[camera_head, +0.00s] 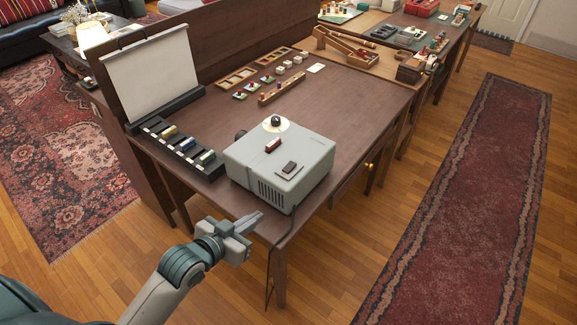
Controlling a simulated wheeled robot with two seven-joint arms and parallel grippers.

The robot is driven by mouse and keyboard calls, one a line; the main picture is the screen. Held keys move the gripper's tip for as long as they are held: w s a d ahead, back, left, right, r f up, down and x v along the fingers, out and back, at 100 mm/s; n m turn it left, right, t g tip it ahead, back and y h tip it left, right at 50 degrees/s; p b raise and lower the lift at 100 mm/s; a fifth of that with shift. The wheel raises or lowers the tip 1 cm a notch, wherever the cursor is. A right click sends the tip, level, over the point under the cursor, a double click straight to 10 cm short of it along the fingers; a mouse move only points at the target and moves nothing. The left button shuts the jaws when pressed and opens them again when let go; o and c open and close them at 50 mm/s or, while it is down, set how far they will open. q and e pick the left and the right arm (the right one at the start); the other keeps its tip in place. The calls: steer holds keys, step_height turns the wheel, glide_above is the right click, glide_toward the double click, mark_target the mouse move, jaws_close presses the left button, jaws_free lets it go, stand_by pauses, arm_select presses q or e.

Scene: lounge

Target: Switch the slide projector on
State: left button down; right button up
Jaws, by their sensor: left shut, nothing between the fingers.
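The slide projector (290,150) is a pale grey box on the near part of the brown desk (355,105). Its top carries a dark rocker-like switch (289,168) near the front, a red piece (273,145) and a round cream disc with a dark knob (276,123). Vent slots show on its near side. I cannot tell the switch's position. My left gripper (256,218) is shut and empty, in front of the projector's near left corner and apart from the switch. My right gripper is out of view.
A white screen (152,72) stands at the desk's left, behind a black slotted tray (181,148) holding small coloured pieces. A cable hangs at the desk's near edge. The desk right of the projector is clear.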

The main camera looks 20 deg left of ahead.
mark_target(284, 172)
arm_select(q)
steer(key=w+r+m+t+h, duration=0.1)
steer(key=w+r+t+h, duration=0.1)
steer(key=r, duration=1)
steer(key=shift+w+r+t, duration=0.35)
steer(key=shift+w+t, duration=0.25)
steer(key=shift+w, duration=0.3)
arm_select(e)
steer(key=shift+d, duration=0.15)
arm_select(q)
steer(key=shift+w+d, duration=0.15)
